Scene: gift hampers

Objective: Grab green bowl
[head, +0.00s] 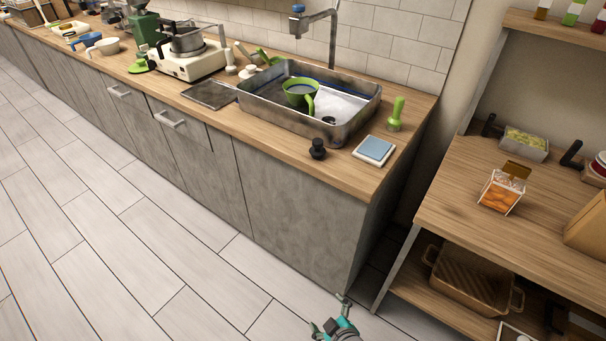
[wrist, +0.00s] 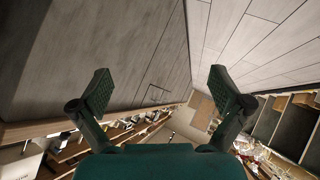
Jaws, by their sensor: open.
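My gripper (head: 328,314) is low at the bottom edge of the head view, in front of the counter's right end and well away from the sink. In the wrist view my gripper (wrist: 160,84) is open and empty, with fingers wide apart. The green vessel cannot be made out in the wrist view.
A black knob-like tool (head: 318,149), a blue-topped pad (head: 374,149) and a green brush (head: 396,113) stand by the sink. A faucet (head: 332,38) rises behind it. A wooden shelf unit (head: 450,196) stands at right. The floor (head: 110,220) at left is clear.

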